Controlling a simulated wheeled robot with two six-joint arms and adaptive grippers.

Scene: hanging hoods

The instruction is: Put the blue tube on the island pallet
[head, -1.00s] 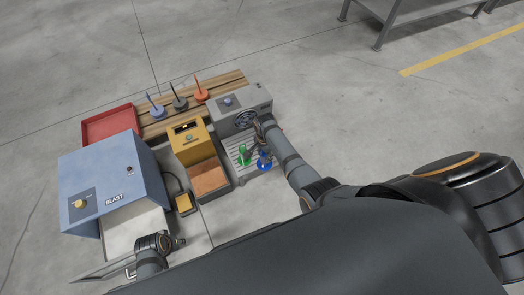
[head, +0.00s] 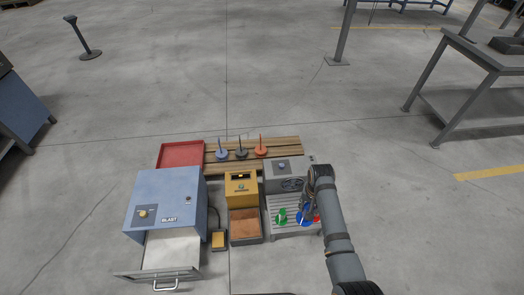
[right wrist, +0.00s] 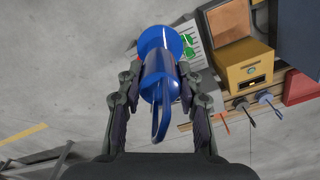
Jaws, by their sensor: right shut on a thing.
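The blue tube (head: 303,217) is at the right end of the slatted grey rack (head: 292,228). In the right wrist view the blue tube (right wrist: 158,72) has a wide round end and a loop. My right gripper (head: 311,208) is shut on it; in the right wrist view the fingers (right wrist: 160,88) press its two sides. I cannot tell whether it is clear of the rack. A wooden pallet (head: 285,143) lies behind the machines, bearing a blue post (head: 222,152), a black post (head: 241,152) and an orange post (head: 261,151) on round bases. My left gripper is out of view.
A green piece (head: 282,216) stands left of the tube, and a small red piece (head: 317,218) shows beside my gripper. A grey fan box (head: 287,177), yellow box (head: 241,187), blue blast cabinet (head: 165,202) and red tray (head: 181,154) stand around. Floor beyond the pallet is clear.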

